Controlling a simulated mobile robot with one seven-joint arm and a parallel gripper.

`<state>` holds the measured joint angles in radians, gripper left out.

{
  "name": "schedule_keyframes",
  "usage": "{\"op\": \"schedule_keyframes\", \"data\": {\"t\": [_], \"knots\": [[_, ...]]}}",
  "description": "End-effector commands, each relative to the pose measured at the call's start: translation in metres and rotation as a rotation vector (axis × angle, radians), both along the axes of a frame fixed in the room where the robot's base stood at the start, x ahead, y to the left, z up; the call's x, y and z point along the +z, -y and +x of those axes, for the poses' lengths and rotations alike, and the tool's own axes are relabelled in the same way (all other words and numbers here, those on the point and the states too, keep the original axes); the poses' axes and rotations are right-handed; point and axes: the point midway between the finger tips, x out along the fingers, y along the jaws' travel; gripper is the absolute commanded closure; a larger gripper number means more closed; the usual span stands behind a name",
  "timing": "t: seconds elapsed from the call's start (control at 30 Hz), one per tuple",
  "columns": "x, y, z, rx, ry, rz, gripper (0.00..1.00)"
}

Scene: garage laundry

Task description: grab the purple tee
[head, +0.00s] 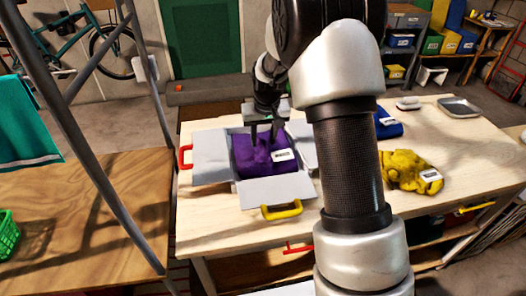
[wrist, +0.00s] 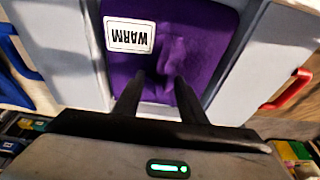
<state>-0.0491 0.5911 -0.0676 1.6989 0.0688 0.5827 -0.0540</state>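The purple tee (head: 258,160) is a folded purple cloth bundle with a white label, lying in an open grey box (head: 262,192) with its flaps spread out. In the wrist view the purple tee (wrist: 205,25) fills the box, and its label reads WARM. My gripper (head: 264,143) points down over the tee from the far side. Its two dark fingers are apart, with the tips at or just above the cloth. In the wrist view my gripper (wrist: 160,78) shows purple cloth with a crease between and ahead of the fingertips. The exact contact is hidden.
The box has a red handle (head: 185,157) and a yellow handle (head: 282,210). A yellow cloth (head: 408,172) and a blue item (head: 387,124) lie to the right on the wooden table (head: 225,237). A metal tray (head: 460,107) sits at the far right. A metal frame stands left.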

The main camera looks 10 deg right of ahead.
Motion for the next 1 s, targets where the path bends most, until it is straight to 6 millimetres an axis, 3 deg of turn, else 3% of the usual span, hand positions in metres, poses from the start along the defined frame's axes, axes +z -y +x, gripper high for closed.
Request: {"op": "schedule_keyframes", "data": {"t": [0.27, 0.5, 0.87, 1.0], "knots": [[-0.005, 0.000, 0.001, 0.000, 0.000, 0.000, 0.62], [-0.004, 0.000, 0.001, 0.000, 0.000, 0.000, 1.00], [-0.003, 0.000, 0.002, 0.000, 0.001, 0.000, 1.00], [0.010, 0.000, 0.002, 0.001, 0.005, 0.000, 1.00]]}}
